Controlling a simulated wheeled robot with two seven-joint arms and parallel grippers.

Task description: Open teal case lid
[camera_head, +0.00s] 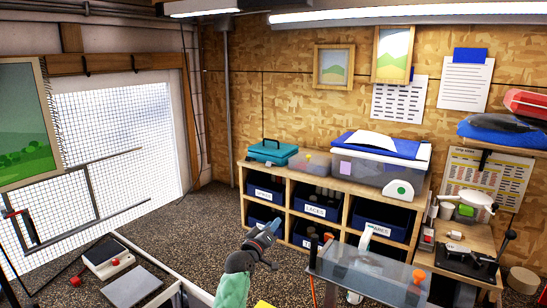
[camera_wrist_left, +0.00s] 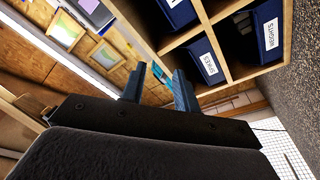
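The teal case (camera_head: 272,152) sits at the left end of the wooden shelf unit's top, with its lid down and a dark handle on top. My left gripper (camera_head: 270,231) is in front of the shelf unit, lower than the case and well apart from it. In the left wrist view its two fingers (camera_wrist_left: 158,88) stand apart with nothing held between them. A small teal patch, likely the case (camera_wrist_left: 158,70), shows beyond the gap. My right gripper is not in view.
A clear bin (camera_head: 310,163) and a larger blue-lidded tub (camera_head: 378,172) stand right of the case. The shelf unit (camera_head: 338,184) holds labelled dark bins. A glass-topped bench (camera_head: 370,272) is at front right. Open carpet lies left of the shelf.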

